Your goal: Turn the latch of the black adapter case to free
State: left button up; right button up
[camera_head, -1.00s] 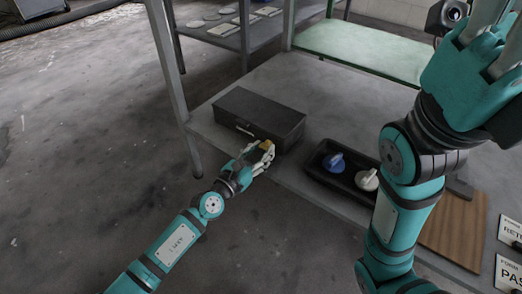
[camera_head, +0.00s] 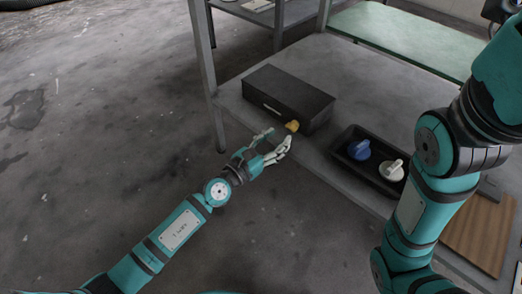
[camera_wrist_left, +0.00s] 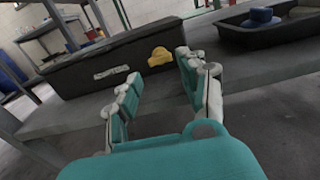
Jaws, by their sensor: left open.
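The black adapter case (camera_head: 283,91) sits closed on the grey table near its left front corner. Its yellow latch (camera_head: 292,126) is on the front face, toward the right end. The case (camera_wrist_left: 110,62) and the yellow latch (camera_wrist_left: 160,57) also show in the left wrist view, with a pale label left of the latch. My left gripper (camera_head: 279,141) is open and empty, in front of the case and just short of the latch, apart from it. In the left wrist view its fingers (camera_wrist_left: 160,90) are spread below the latch. My right arm is at the right; its fingers are outside the frame.
A black tray (camera_head: 338,151) right of the case holds a blue knob piece (camera_head: 358,149) and a white one (camera_head: 392,170). A wooden board (camera_head: 478,235) lies further right. A table leg (camera_head: 203,70) stands left of the case.

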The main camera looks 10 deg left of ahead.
pick_arm(q)
jog(key=v, duration=0.7)
jog(key=shift+s, duration=0.15)
jog(key=shift+a, duration=0.15)
